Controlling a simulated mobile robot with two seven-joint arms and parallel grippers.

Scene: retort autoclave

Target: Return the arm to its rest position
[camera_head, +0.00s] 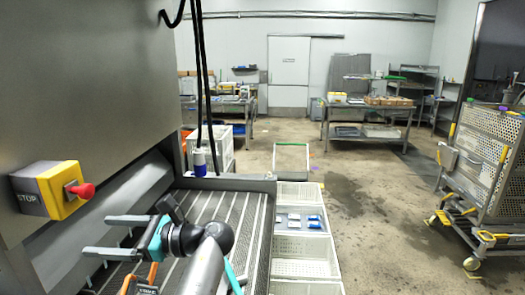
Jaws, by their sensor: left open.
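My left arm comes in from the bottom of the head view. Its gripper (112,237) has two grey fingers spread apart and pointing left, with nothing between them. My right gripper is not clearly in view.
A yellow box with a red stop button (82,190) juts from the steel machine (80,90) close on the left. White crates (305,268) line the bed's right side. A perforated wheeled cart (490,150) stands at right. The floor between is clear. Tables stand behind.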

